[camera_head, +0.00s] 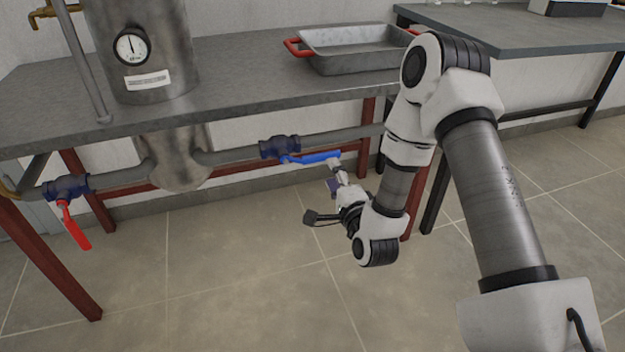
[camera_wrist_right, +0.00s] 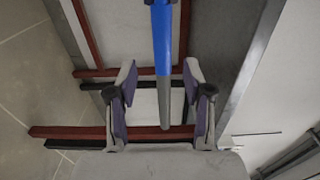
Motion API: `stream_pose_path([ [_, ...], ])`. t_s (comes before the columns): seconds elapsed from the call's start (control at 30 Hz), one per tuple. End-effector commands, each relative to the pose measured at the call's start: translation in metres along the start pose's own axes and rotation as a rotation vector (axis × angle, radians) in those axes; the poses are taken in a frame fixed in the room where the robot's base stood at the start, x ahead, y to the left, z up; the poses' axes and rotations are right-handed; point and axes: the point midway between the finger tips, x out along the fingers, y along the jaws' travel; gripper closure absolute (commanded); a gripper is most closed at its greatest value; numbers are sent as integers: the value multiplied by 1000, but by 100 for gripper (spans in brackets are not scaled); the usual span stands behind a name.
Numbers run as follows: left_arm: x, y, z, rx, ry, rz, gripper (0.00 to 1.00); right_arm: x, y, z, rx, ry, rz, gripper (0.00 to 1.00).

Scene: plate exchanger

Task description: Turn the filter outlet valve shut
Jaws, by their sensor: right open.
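A valve with a long blue lever (camera_head: 312,157) sits on the grey pipe under the bench; its lever lies roughly along the pipe. A second valve, with a red lever (camera_head: 73,228) hanging down at a slant, is at the left. My right gripper (camera_head: 337,182) is open just below the free end of the blue lever. In the right wrist view the blue lever (camera_wrist_right: 162,38) runs between the two open fingers, nearer the right one, and neither visibly touches it. My left gripper is not in view.
A steel filter vessel (camera_head: 148,50) with a gauge stands on the bench (camera_head: 240,85). A metal tray (camera_head: 355,50) with red handles is on the bench. Red table legs (camera_head: 50,265) and rails stand under it. The tiled floor (camera_head: 245,285) in front is clear.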

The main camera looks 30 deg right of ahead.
Motion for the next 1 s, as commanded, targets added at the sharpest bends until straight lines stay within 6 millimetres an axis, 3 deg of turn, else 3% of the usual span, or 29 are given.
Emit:
stream_pose_path([
  [0.4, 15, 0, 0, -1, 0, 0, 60, 68, -2, 1, -2, -1, -2, 49],
  [0.7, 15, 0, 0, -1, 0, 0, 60, 74, -3, 1, -2, -1, 2, 49],
  [0.83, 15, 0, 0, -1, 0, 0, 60, 74, -2, 1, -2, -1, 2, 95],
  [0.87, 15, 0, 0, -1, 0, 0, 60, 74, -2, 1, -2, -1, 2, 100],
  [1.0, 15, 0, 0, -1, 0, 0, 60, 74, -2, 1, -2, -1, 2, 100],
])
